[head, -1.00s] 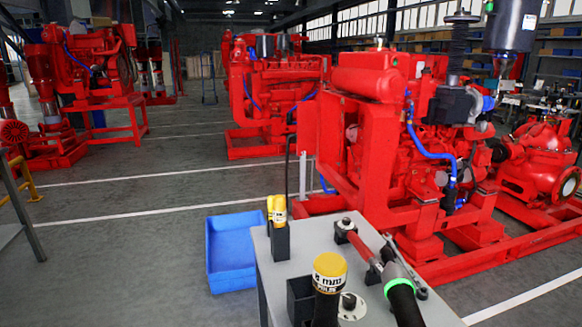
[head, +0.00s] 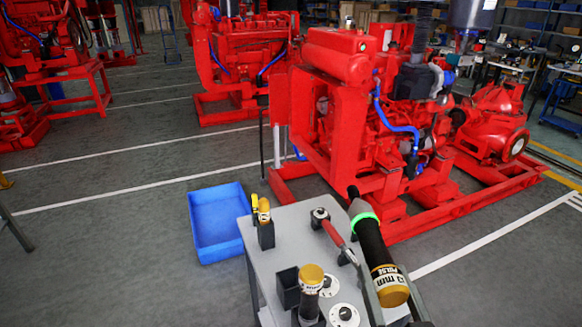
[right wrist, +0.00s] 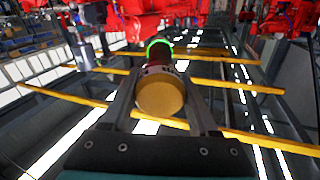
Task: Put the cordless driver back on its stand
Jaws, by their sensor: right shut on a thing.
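The cordless driver (head: 373,245) has a dark body, a green glowing ring and a gold-yellow end cap with lettering on a white band. My right gripper (head: 383,270) is shut on it, at the table's right edge in the head view. In the right wrist view the driver (right wrist: 160,92) lies between the two fingers, cap toward the camera. An open black box-shaped holder (head: 287,290) stands on the table to the left; I cannot tell whether it is the driver's stand. My left gripper is not in view.
On the grey table (head: 290,218) are a second yellow-capped tool (head: 311,280), white round discs (head: 344,316), a red-handled wrench (head: 334,234) and a small holder with yellow tools (head: 265,225). A blue bin (head: 218,245) is left; a red pumpset (head: 345,120) stands behind.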

